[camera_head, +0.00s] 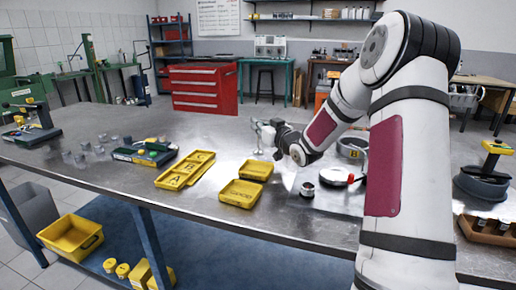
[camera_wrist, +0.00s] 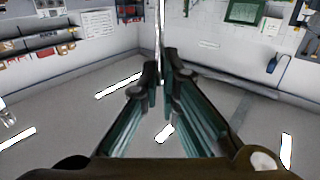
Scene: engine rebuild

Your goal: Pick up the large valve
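My gripper (camera_head: 263,130) is above the steel bench, behind the yellow trays. In the wrist view its fingertips (camera_wrist: 160,82) are close together around a thin, bright stem (camera_wrist: 160,30). The stem appears to be that of a valve (camera_head: 257,151), whose pale lower end shows below the gripper in the head view. Whether this end touches the bench is unclear. Another slim, valve-like piece (camera_head: 278,154) stands upright just right of it. The valve sizes are hard to compare at this scale.
Yellow trays (camera_head: 240,194) lie in front of my gripper on the bench (camera_head: 125,198). A metal ring (camera_head: 352,147) and small round parts (camera_head: 307,189) are to the right. Green-and-yellow tools (camera_head: 145,152) and small metal cups lie left. The bench centre behind the trays is mostly clear.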

